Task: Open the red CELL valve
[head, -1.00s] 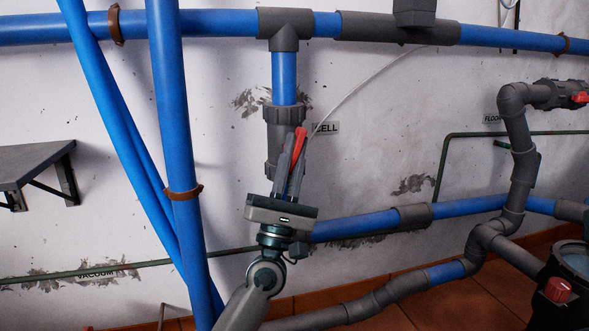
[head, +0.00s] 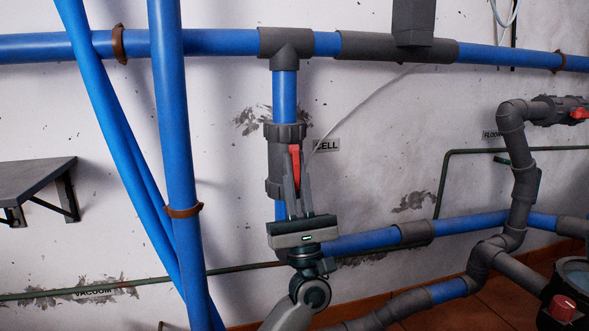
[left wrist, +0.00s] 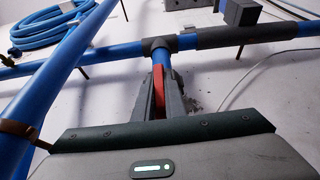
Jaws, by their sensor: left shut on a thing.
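The red CELL valve handle (head: 294,163) is on the grey valve body (head: 274,166) of the vertical blue pipe, beside the CELL label (head: 327,146). My left gripper (head: 297,172) comes from below, its two grey fingers on either side of the red handle and shut on it. In the left wrist view the red handle (left wrist: 158,92) stands between the fingers (left wrist: 158,100), with the blue pipe beyond. The handle looks roughly upright, in line with the pipe. The fingers hide part of the valve body. My right gripper is not in view.
Two blue pipes (head: 172,130) run down at the left, near my left arm. A horizontal blue pipe (head: 365,239) passes behind the wrist. Another red-handled valve (head: 578,114) is at far right by the FLOOR label (head: 492,134). A dark shelf (head: 35,180) is at left.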

